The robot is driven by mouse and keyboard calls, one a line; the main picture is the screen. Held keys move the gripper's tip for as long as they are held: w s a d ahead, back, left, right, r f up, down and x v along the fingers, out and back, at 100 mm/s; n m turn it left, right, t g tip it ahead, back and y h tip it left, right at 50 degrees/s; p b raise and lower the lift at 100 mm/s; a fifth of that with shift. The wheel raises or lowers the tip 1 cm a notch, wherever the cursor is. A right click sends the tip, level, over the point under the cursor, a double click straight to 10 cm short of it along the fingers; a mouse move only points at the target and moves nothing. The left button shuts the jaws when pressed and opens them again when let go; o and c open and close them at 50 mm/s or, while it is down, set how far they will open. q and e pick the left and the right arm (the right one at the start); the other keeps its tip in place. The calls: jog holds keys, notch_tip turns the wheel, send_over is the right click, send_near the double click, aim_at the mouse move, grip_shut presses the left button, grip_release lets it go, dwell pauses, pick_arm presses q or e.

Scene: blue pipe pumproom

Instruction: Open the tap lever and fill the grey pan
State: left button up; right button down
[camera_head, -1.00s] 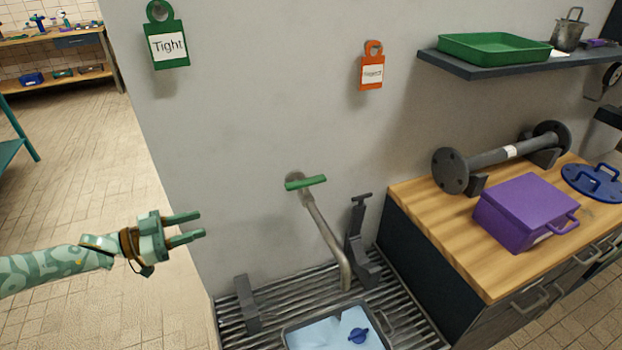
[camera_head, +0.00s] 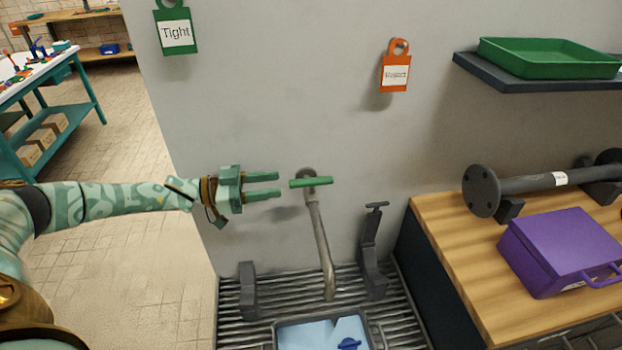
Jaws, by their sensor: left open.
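The tap has a green lever (camera_head: 311,182) set crosswise at the wall and a grey metal spout (camera_head: 321,245) running down from it. The grey pan (camera_head: 279,337) sits on the ribbed drain grid below the spout, cut off by the bottom edge of the picture. It has light blue inside and a dark blue object (camera_head: 348,344) in it. My left gripper (camera_head: 280,184) is open and empty, its fingers pointing right at the lever's left end, with a small gap showing between them. My right gripper is not in view.
A dark clamp-like stand (camera_head: 372,255) rises right of the spout, and a dark block (camera_head: 248,290) stands at the left of the drain grid (camera_head: 400,305). A wooden counter (camera_head: 455,255) with a purple box (camera_head: 562,252) is at right. Tags reading "Tight" (camera_head: 177,33) and "Reject" (camera_head: 396,74) hang above.

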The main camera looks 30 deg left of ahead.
aim_at(309, 180)
pick_arm(q)
jog(key=x, duration=0.9)
jog(key=shift+w+d, duration=0.15)
jog(key=shift+d, duration=0.05)
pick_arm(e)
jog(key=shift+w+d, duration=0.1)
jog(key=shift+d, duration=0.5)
